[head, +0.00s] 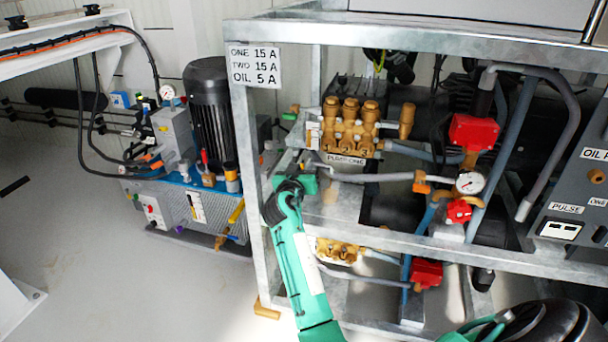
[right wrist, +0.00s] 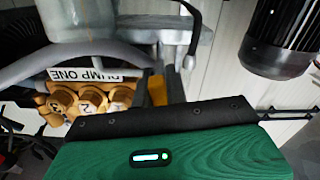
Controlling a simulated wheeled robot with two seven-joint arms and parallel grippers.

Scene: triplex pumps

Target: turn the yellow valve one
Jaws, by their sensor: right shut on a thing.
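My right gripper (head: 308,174) reaches up from the bottom of the head view to the front left of the frame, just below pump one (head: 350,128). In the right wrist view, the two dark fingers of the gripper (right wrist: 159,84) are shut on a yellow valve handle (right wrist: 158,92), and only a small part of the yellow shows between them. The brass pump one (right wrist: 92,100) and its upside-down label (right wrist: 85,75) are to the left of the fingers there. In the head view, the gripper hides the valve handle. My left gripper is not in view.
A galvanized frame post (head: 249,190) stands close left of my right arm. A grey pipe (head: 375,177) with a pressure gauge (head: 470,183) runs to the right. Red valve boxes (head: 473,132) and a lower brass pump (head: 340,250) are nearby. The floor at the left is open.

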